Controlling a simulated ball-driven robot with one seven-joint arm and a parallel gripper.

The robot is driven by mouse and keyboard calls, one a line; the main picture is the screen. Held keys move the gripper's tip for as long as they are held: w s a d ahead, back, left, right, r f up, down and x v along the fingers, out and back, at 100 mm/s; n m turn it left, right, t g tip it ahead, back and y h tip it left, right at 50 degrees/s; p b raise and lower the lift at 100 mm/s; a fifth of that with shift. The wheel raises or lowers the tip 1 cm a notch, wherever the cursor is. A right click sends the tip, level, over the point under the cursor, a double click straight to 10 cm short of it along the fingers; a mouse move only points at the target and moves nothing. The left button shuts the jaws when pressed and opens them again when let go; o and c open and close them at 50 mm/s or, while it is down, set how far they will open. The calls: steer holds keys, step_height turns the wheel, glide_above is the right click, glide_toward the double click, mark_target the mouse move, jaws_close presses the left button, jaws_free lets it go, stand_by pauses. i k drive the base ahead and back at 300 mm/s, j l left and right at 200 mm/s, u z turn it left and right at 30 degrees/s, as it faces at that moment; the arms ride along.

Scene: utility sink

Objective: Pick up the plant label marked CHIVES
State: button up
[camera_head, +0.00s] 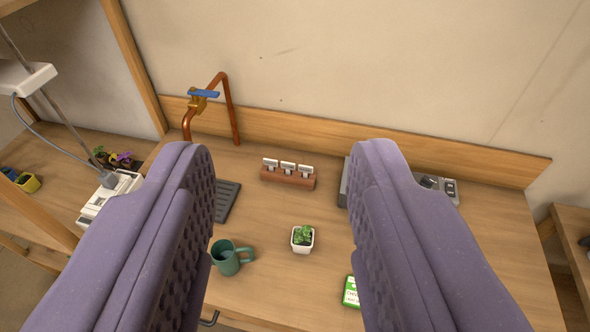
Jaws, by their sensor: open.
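A brown wooden block (287,179) stands near the back of the wooden counter. It holds three upright white plant labels: a left one (270,163), a middle one (288,167) and a right one (305,169). Their writing is too small to read, so I cannot tell which is marked CHIVES. My gripper (280,150) is open and empty. Its two purple fingers stand wide apart in the foreground, with the block showing in the gap between them, farther off.
A potted plant (302,238), a green mug (229,257) and a partly hidden green packet (350,291) are nearer the front. A copper tap (202,100) rises above a dark grate (226,200). A grey device (438,186) sits right, partly behind my finger. Counter between block and pot is clear.

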mark_target(271, 163)
steer(key=i+j+z, duration=0.45)
steer(key=j, duration=0.25)
steer(key=i+j+z, duration=0.2)
steer(key=i+j, duration=0.15)
steer(key=i+j+z, duration=0.25)
steer(key=j, duration=0.3)
steer(key=k+l, duration=0.05)
steer(key=k, duration=0.05)
